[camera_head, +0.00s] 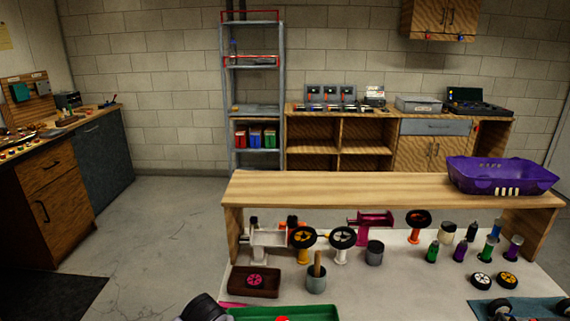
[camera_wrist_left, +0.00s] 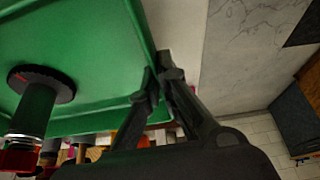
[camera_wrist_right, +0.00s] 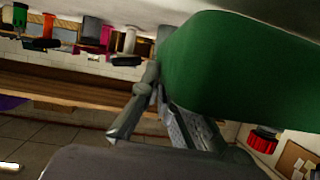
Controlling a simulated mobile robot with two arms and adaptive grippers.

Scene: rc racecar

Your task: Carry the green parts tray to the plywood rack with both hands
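The green parts tray (camera_head: 285,313) shows at the bottom edge of the head view, mostly cut off. Its floor and rim fill the upper left of the left wrist view (camera_wrist_left: 100,45), with a black-disc part (camera_wrist_left: 41,85) in it. My left gripper (camera_wrist_left: 158,76) is closed on the tray's side wall, one finger on each side. My right gripper (camera_wrist_right: 152,85) is closed at the tray's opposite end (camera_wrist_right: 235,70); part of its grip is hidden by the tray. The plywood rack (camera_head: 350,187) stands ahead, a long board on end panels.
A purple tray (camera_head: 500,176) sits on the rack's right end; the board's left and middle are clear. Below it, a pale table surface (camera_head: 405,283) holds wheels, bottles, a brown box (camera_head: 254,281) and a grey cup (camera_head: 316,280). A blue mat (camera_head: 520,308) lies at right.

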